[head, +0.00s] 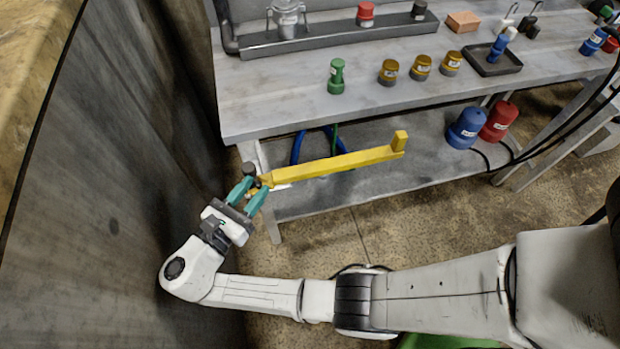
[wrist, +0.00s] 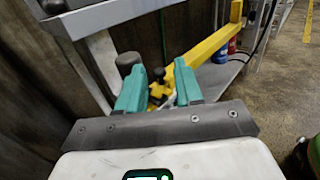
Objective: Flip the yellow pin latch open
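A long yellow bar (head: 330,168) with an upright block at its right end extends in front of the workbench. It also shows in the wrist view (wrist: 205,48). At its left end are small yellow parts and a dark pin (wrist: 157,91), probably the pin latch; my fingers partly hide them in the head view. My gripper (head: 252,188) is at this left end, its teal fingers apart. In the wrist view the gripper (wrist: 160,85) shows a gap with the pin and yellow parts seen through it. I cannot tell whether either finger touches them.
A dark round knob (head: 249,169) stands just beyond the fingers. A tall dark wall (head: 120,180) rises close on the left. The workbench (head: 290,104) holds a green bottle (head: 337,77) and several jars. Blue (head: 466,130) and red (head: 499,122) containers stand on its lower shelf.

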